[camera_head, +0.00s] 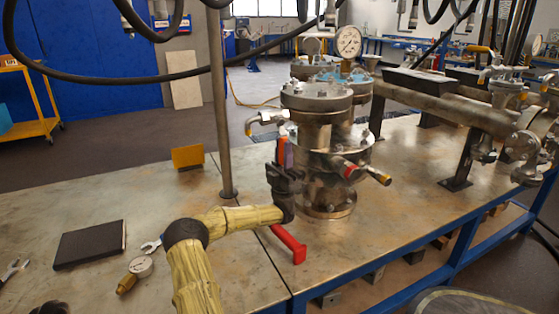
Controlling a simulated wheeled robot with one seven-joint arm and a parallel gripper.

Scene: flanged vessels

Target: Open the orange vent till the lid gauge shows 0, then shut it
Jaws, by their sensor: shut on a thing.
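The vessel (325,140) is a steel flanged cylinder with a bolted lid (317,95), standing on the metal bench. A round white dial gauge (348,42) stands above the lid; its reading is too small to tell. An orange-red handle (283,153), which looks like the orange vent, stands upright at the vessel's left side. My gripper (284,168) is at this handle, shut on it, with its dark jaws hiding the lower part. The vent's exact turn cannot be told.
A red bar (288,243) lies in front of the vessel.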

